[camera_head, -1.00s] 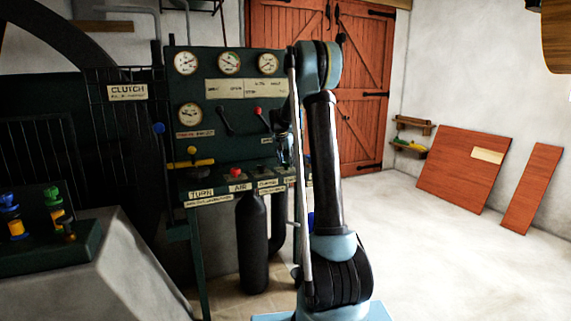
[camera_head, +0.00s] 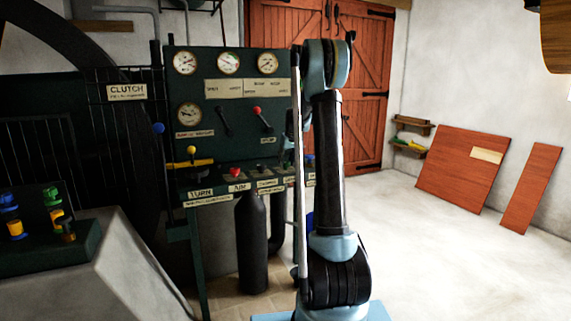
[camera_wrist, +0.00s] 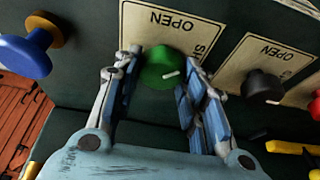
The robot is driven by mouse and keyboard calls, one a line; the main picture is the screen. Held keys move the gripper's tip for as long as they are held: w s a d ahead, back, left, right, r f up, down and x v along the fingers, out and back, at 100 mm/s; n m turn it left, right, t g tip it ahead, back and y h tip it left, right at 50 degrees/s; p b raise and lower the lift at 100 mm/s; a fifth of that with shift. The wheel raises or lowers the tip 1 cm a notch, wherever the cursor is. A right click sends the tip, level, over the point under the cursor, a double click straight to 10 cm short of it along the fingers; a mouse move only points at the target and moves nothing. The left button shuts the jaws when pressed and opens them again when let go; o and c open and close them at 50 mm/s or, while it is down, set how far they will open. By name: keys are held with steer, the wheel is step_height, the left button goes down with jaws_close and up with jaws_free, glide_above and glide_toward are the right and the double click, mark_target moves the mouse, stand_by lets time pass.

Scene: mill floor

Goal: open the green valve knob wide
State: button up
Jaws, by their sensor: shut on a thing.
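The green valve knob (camera_wrist: 160,70) shows in the wrist view, round, with a white pointer mark toward its right side. It sits on a dark panel in front of a cream label reading OPEN (camera_wrist: 148,22). My gripper (camera_wrist: 158,78) has a finger on each side of the knob and is shut on it. In the head view my arm stands in front of the panel's right part and hides the gripper and this knob.
A black knob (camera_wrist: 262,86) with its own OPEN label is to the right in the wrist view. A blue knob (camera_wrist: 27,54) is at the left.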

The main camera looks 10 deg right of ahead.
steer(key=n, duration=0.2)
steer(key=n+g+y, duration=0.1)
steer(key=n, duration=0.1)
steer(key=shift+d+n+y, duration=0.2)
steer(key=shift+n+y, duration=0.1)
steer(key=n+g+y, duration=0.1)
steer(key=n, duration=0.3)
steer(key=shift+w, duration=0.15)
steer(key=shift+d+n, duration=0.1)
steer(key=shift+n, duration=0.2)
steer(key=o, duration=1)
steer(key=shift+o, duration=0.2)
steer(key=v, duration=1.1)
steer(key=shift+d+r, duration=0.15)
steer(key=shift+r, duration=0.2)
